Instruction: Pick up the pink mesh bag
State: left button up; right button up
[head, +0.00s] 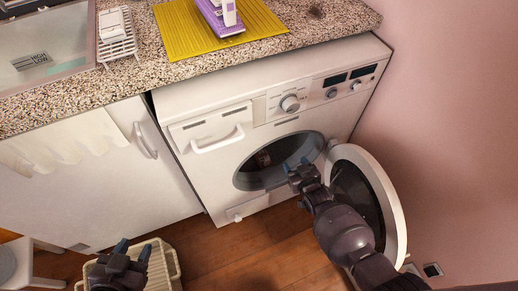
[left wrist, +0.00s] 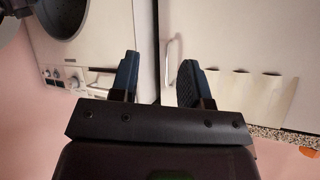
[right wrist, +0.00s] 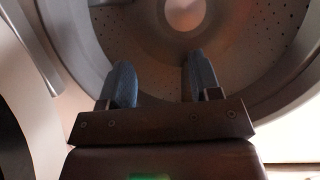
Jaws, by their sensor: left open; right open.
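I cannot make out the pink mesh bag for certain in any view. A small dim reddish shape (head: 263,159) shows inside the washing machine's dark drum in the head view; I cannot tell what it is. My right gripper (head: 297,166) is open at the right side of the machine's round opening. In the right wrist view its fingers (right wrist: 158,68) point into the perforated metal drum (right wrist: 265,45), with nothing between them. My left gripper (head: 133,250) is open and empty above a cream basket (head: 174,262). In the left wrist view its fingers (left wrist: 158,65) are apart.
The washing machine (head: 215,175) has its round door (head: 398,215) swung open to the right, beside my right arm. A speckled counter (head: 330,18) above carries a yellow mat (head: 180,35) and a purple iron (head: 213,15). A white stool (head: 30,262) stands at lower left.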

jog(key=g+y+b, duration=0.1)
jog(key=b, duration=0.3)
send_near(268, 160)
jog(key=s, duration=0.3)
jog(key=b+x, duration=0.2)
jog(key=x, duration=0.1)
jog(key=b+x, duration=0.1)
jog(key=shift+w+d+f, duration=0.15)
jog(key=shift+w+f, duration=0.1)
jog(key=shift+w, duration=0.2)
jog(key=shift+w+a+b, duration=0.25)
jog(key=shift+w+b, duration=0.2)
jog(key=shift+w, duration=0.45)
jog(key=b+x, duration=0.2)
jog(key=x, duration=0.1)
jog(key=shift+w+f, duration=0.2)
jog(key=shift+f, duration=0.2)
jog(key=shift+w+a+b, duration=0.2)
jog(key=shift+w+b, duration=0.25)
jog(key=shift+w, duration=0.1)
pick_arm(q)
notch_tip(268, 160, down, 7)
jog(key=s+t, duration=0.1)
jog(key=shift+s+r, duration=0.2)
pick_arm(e)
jog(key=shift+w+r, duration=0.15)
jog(key=shift+r, duration=0.05)
grip_shut()
